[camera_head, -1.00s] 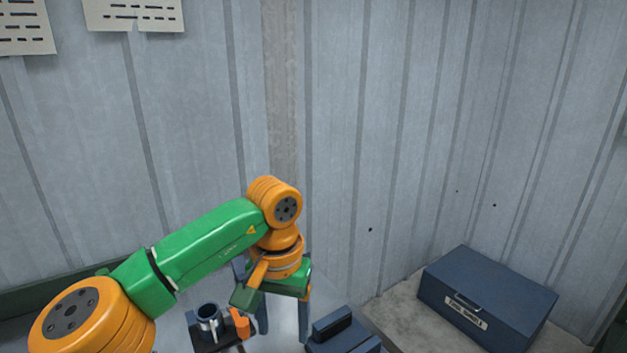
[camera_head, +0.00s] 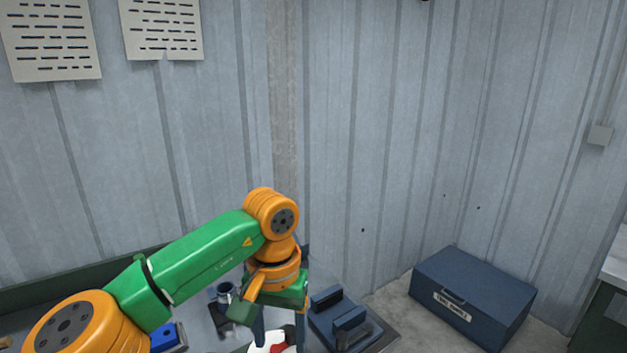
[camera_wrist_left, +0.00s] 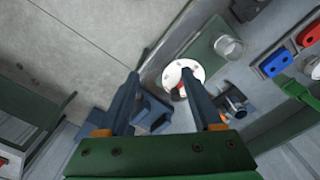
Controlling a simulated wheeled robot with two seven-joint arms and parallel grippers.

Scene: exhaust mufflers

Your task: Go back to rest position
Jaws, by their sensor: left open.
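My left arm comes in from the left in the head view, and its gripper (camera_head: 279,335) points down over the workbench at the bottom edge. In the left wrist view the two fingers of this gripper (camera_wrist_left: 160,78) are spread apart with nothing held between them. A white round flange with red on it (camera_wrist_left: 183,74) lies below and beyond the fingers. It is partly hidden behind the right finger. In the head view, the white and red part (camera_head: 268,342) shows below the gripper, cut by the frame edge. My right gripper is in neither view.
A dark blue fixture (camera_head: 345,320) stands on the bench right of the gripper. A small dark holder with a cylinder (camera_head: 226,293) is left of it. A blue labelled box (camera_head: 472,292) sits on the floor by the wall. Blue and red parts (camera_wrist_left: 276,62) lie at the right.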

